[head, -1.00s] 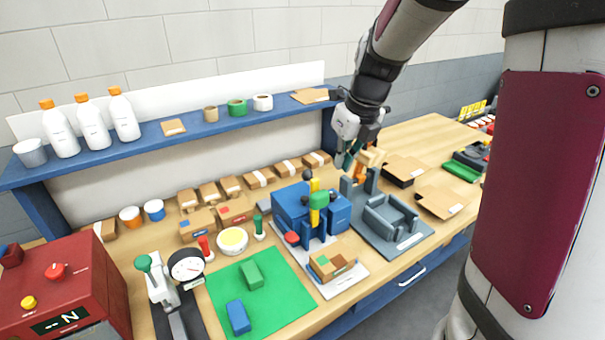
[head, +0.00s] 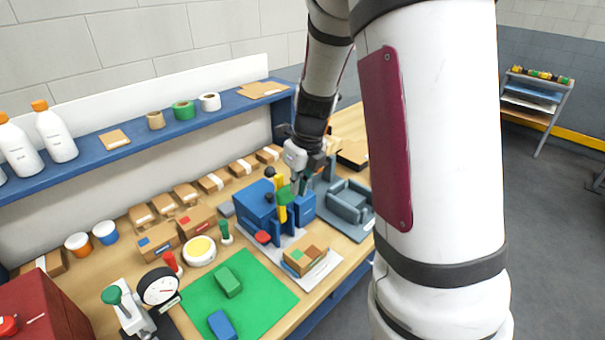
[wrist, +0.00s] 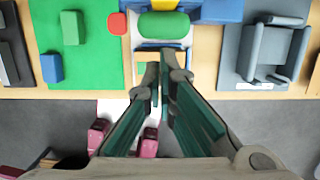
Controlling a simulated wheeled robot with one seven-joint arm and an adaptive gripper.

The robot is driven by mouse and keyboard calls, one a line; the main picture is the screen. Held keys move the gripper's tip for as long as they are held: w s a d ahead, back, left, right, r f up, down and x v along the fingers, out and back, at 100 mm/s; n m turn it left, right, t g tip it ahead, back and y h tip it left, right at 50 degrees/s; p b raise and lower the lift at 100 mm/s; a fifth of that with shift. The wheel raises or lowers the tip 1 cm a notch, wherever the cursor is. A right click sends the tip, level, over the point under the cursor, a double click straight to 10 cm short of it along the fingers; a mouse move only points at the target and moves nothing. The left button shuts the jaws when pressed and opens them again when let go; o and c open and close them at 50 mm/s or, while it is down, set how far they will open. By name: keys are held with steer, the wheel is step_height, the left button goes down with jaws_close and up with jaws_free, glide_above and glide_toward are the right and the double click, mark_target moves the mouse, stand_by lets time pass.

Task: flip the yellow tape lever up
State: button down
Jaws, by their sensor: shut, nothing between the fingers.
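The blue press-like unit (head: 256,203) stands mid-bench. A yellow upright lever (head: 282,213) with a green knob (head: 284,194) is at its front, and another yellow piece (head: 279,182) stands behind the knob beside dark balls. I cannot tell which yellow part is the tape lever. In the wrist view a large green knob (wrist: 164,25) lies ahead of the fingertips, with a sliver of yellow above it. My gripper (head: 298,186) is beside the unit, right of the knob; its fingers (wrist: 162,82) are shut and empty. Contact with the knob is not visible.
A grey fixture (head: 346,208) stands close on the right. The green mat (head: 250,300) lies left. A blue shelf (head: 135,140) runs behind.

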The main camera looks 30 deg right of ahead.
mark_target(286, 190)
steer(key=shift+w+a, duration=0.15)
steer(key=shift+w, duration=0.6)
steer(key=shift+w+a, duration=0.15)
steer(key=shift+w, duration=0.55)
